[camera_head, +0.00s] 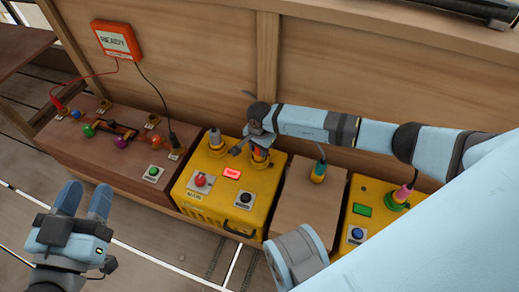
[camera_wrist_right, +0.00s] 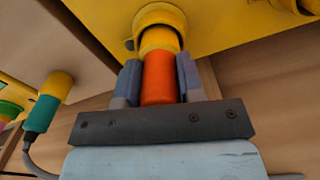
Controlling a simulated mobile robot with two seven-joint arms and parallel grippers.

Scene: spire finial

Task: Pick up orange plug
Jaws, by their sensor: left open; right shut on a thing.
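The orange plug (camera_head: 260,155) is at the yellow box (camera_head: 228,218) in the middle of the row. My right gripper (camera_head: 251,143) is shut on it from above. In the right wrist view, the orange plug (camera_wrist_right: 159,78) sits between the two fingers of my right gripper (camera_wrist_right: 159,82). Its yellow end (camera_wrist_right: 158,40) meets a yellow round socket on the box; I cannot tell how deep it sits. My left gripper (camera_head: 83,200) is open and empty at the lower left, away from the boxes.
A brown box (camera_head: 110,160) with coloured knobs stands left. A teal and yellow plug (camera_head: 319,171) is on the wooden box right of the yellow one. A pink and green plug (camera_head: 401,196) is on another yellow box. A grey-topped plug (camera_head: 215,138) stands near my right gripper.

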